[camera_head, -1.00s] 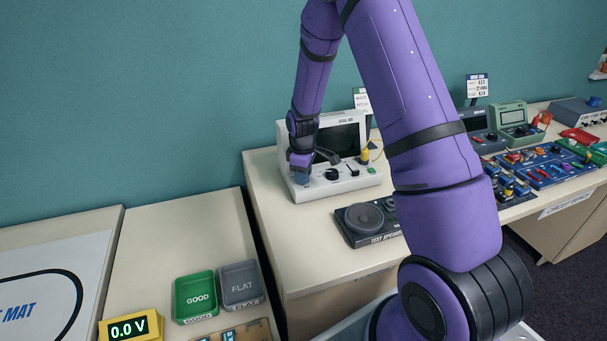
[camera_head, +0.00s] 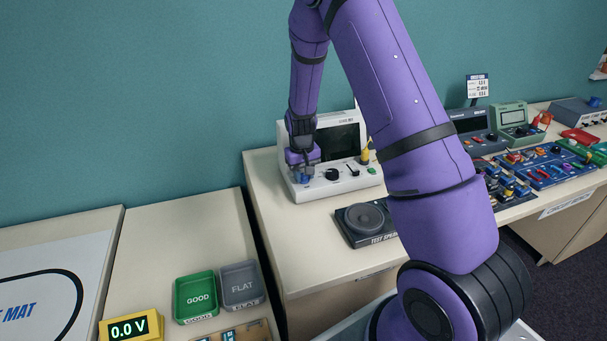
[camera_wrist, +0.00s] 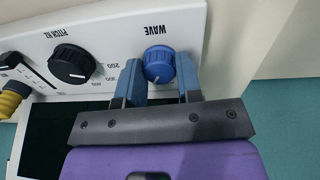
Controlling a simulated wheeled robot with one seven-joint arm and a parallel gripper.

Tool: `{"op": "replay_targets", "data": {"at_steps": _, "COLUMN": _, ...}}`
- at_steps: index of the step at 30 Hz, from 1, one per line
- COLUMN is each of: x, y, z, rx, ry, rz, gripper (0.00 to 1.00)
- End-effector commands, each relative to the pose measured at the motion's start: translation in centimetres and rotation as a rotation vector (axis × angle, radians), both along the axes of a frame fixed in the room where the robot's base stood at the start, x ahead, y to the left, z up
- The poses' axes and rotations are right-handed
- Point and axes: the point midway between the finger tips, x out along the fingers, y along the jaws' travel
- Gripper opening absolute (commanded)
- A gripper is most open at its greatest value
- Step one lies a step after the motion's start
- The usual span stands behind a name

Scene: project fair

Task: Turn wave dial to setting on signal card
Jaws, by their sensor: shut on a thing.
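The blue wave dial (camera_wrist: 158,64) sits on the white front panel of the signal box (camera_head: 325,186), under the printed word WAVE. My gripper (camera_wrist: 160,82) has one blue finger on each side of the dial and is shut on it. In the head view my gripper (camera_head: 303,174) is at the left end of the panel and hides most of the dial. The signal card behind the box is mostly hidden by my arm in the head view. The dial's setting marks cannot be read.
Beside the wave dial is a black PITCH HZ dial (camera_wrist: 72,64); a slider and a yellow plug (camera_wrist: 12,98) lie beyond it. A black test speaker (camera_head: 366,221) stands in front of the box. Green GOOD (camera_head: 195,319) and grey FLAT trays are on the nearer table at left.

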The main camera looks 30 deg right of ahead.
Motion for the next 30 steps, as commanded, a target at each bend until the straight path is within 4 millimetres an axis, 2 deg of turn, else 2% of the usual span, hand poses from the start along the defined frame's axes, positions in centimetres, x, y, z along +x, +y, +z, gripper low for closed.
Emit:
{"op": "replay_targets", "data": {"at_steps": 11, "x": 0.11, "y": -0.03, "z": 0.07, "rx": -0.001, "ry": -0.003, "rz": -0.148, "gripper": 0.09}}
{"op": "replay_targets", "data": {"at_steps": 26, "x": 0.1, "y": -0.06, "z": 0.07, "rx": -0.001, "ry": -0.003, "rz": -0.168, "gripper": 0.09}}
{"op": "replay_targets", "data": {"at_steps": 27, "x": 0.09, "y": -0.06, "z": 0.06, "rx": -0.001, "ry": -0.003, "rz": -0.168, "gripper": 0.35}}
{"op": "replay_targets", "data": {"at_steps": 30, "x": 0.08, "y": -0.05, "z": 0.06, "rx": -0.001, "ry": -0.003, "rz": -0.168, "gripper": 0.58}}
